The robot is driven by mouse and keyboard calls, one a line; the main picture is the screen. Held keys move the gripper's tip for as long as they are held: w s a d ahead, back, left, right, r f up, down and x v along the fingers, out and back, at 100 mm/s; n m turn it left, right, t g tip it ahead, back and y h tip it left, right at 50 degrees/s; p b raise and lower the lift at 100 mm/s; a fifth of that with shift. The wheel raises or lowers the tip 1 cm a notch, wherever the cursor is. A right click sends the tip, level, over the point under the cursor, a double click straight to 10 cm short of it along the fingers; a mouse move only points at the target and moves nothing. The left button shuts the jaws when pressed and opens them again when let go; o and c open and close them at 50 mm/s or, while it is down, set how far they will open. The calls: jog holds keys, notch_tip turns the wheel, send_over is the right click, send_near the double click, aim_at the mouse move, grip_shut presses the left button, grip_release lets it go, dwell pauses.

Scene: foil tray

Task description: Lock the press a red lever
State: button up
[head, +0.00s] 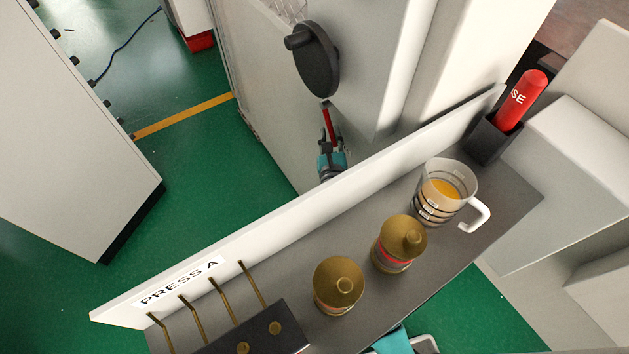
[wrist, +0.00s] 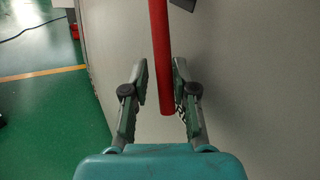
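The red lever (head: 328,122) hangs at the pale press wall, below a black round handle, in the head view. In the wrist view the lever (wrist: 160,55) is a straight red bar coming down from the top, with its lower end between my gripper's fingers. My gripper (wrist: 160,78) is open, with one finger on each side of the lever and a narrow gap visible on both sides. In the head view my teal gripper (head: 330,146) is at the lever's lower end, partly hidden behind the shelf's white edge.
A shelf with a white front board (head: 260,222) marked PRESS A lies near the arm. It carries two brass-topped containers (head: 338,286), a measuring jug (head: 437,205) and a red cylinder (head: 521,100) in a black holder. Green floor (head: 215,165) is clear to the left, before a grey cabinet (head: 70,130).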

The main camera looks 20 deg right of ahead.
jog(key=v, duration=1.1)
jog(key=w+f+m+g+y, duration=0.1)
jog(key=w+f+m+g, duration=0.2)
jog(key=f+m, duration=0.7)
jog(key=shift+w+a+m+g, duration=0.35)
jog(key=shift+m+g, duration=0.95)
jog(key=shift+m, duration=2.1)
jog(key=shift+s+a, duration=0.15)
